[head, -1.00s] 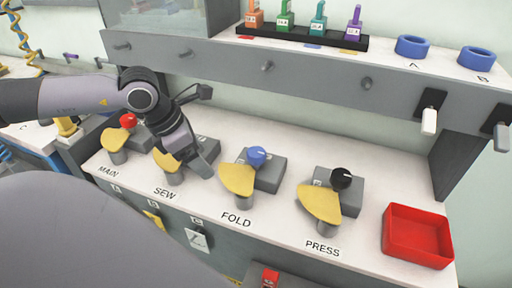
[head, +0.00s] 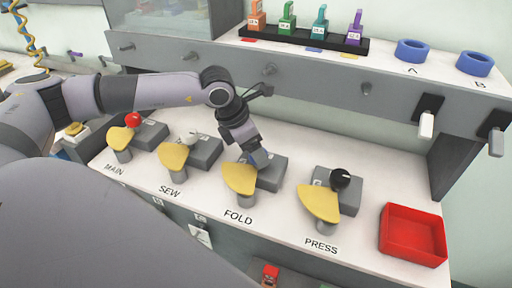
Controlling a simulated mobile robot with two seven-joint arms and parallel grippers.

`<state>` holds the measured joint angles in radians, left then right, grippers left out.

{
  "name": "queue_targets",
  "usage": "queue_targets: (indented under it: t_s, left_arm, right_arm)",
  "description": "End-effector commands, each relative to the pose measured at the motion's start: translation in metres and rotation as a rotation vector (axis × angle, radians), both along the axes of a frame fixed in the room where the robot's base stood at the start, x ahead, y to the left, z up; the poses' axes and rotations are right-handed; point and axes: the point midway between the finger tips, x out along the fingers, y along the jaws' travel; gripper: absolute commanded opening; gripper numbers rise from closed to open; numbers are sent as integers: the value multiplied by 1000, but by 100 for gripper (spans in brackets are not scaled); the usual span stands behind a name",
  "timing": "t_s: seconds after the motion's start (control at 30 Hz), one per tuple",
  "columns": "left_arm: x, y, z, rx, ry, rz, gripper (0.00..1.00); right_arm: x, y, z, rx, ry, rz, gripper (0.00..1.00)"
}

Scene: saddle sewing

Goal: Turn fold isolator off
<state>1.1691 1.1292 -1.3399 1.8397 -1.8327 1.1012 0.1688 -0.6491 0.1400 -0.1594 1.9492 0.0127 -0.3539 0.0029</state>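The fold isolator (head: 271,174) is a grey box behind the FOLD label, with a yellow quarter-disc plate (head: 240,178) at its front left. Its blue knob (head: 259,158) shows only in part under my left gripper. My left gripper (head: 254,153) points down over the knob, at or just above it. Its fingers hide most of the knob, and I cannot tell whether they are open or shut on it. My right gripper is not in view.
To the left stand the MAIN isolator with a red knob (head: 133,119) and the SEW isolator with a pale knob (head: 191,138). To the right are the PRESS isolator's black knob (head: 340,178) and a red tray (head: 414,234). A grey shelf front (head: 318,82) overhangs behind.

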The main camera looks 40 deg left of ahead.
Motion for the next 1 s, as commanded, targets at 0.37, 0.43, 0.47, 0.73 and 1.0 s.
queue_targets:
  t_s: [0.37, 0.43, 0.47, 0.73, 1.0]
  left_arm:
    - [4, -3, -13, 0, -2, -1, 75]
    - [4, -3, -13, 0, -2, -1, 75]
    - [4, -3, -13, 0, -2, -1, 72]
    - [4, -2, -12, 0, -3, -1, 0]
    - [6, -5, -13, 0, -3, 4, 0]
  right_arm:
    - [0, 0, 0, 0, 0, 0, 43]
    - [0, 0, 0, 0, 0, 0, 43]
    - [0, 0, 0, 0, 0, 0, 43]
    - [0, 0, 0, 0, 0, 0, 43]
    - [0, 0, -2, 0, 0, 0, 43]
